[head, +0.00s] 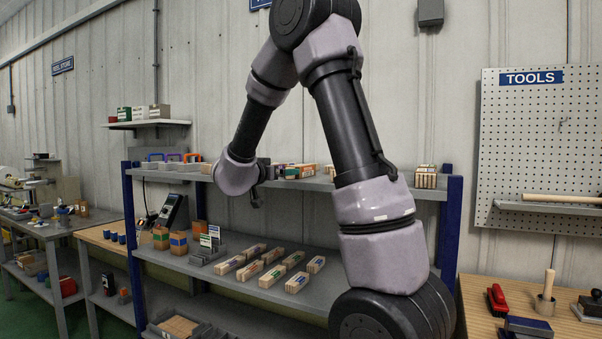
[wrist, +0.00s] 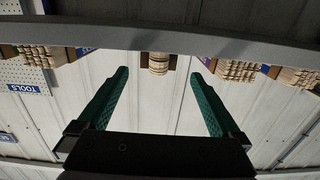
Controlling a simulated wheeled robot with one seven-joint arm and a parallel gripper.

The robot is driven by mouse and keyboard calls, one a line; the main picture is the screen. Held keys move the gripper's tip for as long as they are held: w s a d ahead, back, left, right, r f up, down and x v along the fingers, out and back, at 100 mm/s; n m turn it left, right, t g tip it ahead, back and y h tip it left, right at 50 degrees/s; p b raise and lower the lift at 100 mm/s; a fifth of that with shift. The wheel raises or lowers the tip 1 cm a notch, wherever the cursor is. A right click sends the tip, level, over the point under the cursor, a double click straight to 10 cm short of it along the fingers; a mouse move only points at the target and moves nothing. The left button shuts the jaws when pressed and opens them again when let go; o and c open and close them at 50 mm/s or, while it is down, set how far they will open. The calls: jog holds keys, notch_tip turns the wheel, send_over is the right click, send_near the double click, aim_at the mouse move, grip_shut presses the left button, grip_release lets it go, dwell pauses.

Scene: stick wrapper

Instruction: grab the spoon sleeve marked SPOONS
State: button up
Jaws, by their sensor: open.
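My gripper (wrist: 160,75) is open, with its two green fingers apart and nothing between their pads. It also shows in the head view as a dark, partly hidden shape (head: 257,194) by the upper shelf.
In the wrist view, more bundles (wrist: 237,71) flank the middle one, and a shelf edge (wrist: 220,42) crosses the top. The shelf below holds several labelled wooden packs (head: 272,276). A blue rack post (head: 449,225) stands right. A pegboard (head: 540,130) marked TOOLS hangs at far right.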

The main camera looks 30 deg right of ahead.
jog(key=x, duration=1)
jog(key=shift+w+d+r, duration=0.1)
jog(key=shift+d+r, duration=0.05)
jog(key=shift+d, duration=0.1)
jog(key=c, duration=1.3)
